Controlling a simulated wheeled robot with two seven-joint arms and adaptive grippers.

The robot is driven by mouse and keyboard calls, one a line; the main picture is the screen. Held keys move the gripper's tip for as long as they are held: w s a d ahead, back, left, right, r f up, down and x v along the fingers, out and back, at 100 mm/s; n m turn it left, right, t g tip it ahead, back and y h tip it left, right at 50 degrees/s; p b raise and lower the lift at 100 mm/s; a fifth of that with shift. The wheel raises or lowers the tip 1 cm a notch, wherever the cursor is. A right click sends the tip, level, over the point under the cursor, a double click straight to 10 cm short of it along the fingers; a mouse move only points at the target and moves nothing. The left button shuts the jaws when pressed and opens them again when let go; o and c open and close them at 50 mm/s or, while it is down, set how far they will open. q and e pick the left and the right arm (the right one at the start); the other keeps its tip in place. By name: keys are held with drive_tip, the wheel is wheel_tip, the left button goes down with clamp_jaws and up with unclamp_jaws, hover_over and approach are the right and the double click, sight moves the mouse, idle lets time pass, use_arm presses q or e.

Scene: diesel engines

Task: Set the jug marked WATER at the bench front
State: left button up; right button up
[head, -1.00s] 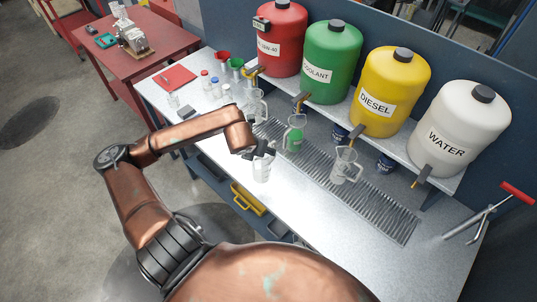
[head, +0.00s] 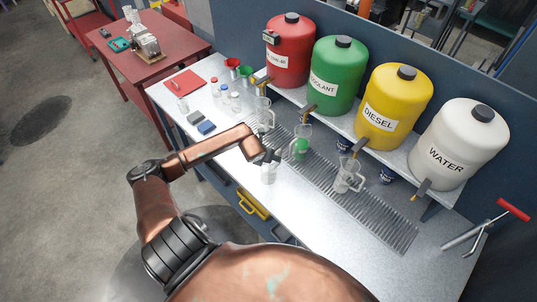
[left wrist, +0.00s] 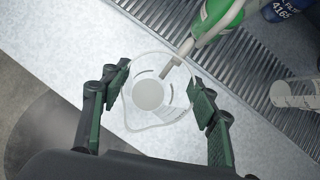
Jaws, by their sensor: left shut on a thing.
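My left gripper (head: 268,157) is shut on a clear jug (head: 268,175) at the front edge of the bench (head: 221,151). In the left wrist view the jug (left wrist: 158,92) is seen from above between the two fingers of the gripper (left wrist: 157,100), with a pale bottom. I cannot read a mark on it, nor tell whether it touches the bench. A jug with green contents (head: 301,146) stands behind it on the slatted grate (head: 372,213). Another clear jug (head: 347,178) is on the grate further right, and one (head: 264,113) stands further left. My right gripper is not in view.
The white WATER tank (head: 459,145), yellow DIESEL tank (head: 394,108), green tank (head: 337,77) and red tank (head: 290,50) stand on a rear shelf with taps. A red-handled tool (head: 487,226) is at the right. Small bottles and a blue box (head: 206,128) are at the left.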

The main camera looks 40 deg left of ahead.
use_arm(q)
drive_tip(key=o, duration=1.2)
drive_tip(key=shift+c, duration=0.2)
drive_tip(key=o, duration=0.4)
drive_tip(key=b+v, duration=0.3)
drive_tip(key=v, duration=0.9)
drive_tip(key=shift+b, duration=0.35)
drive_tip(key=shift+s, duration=0.1)
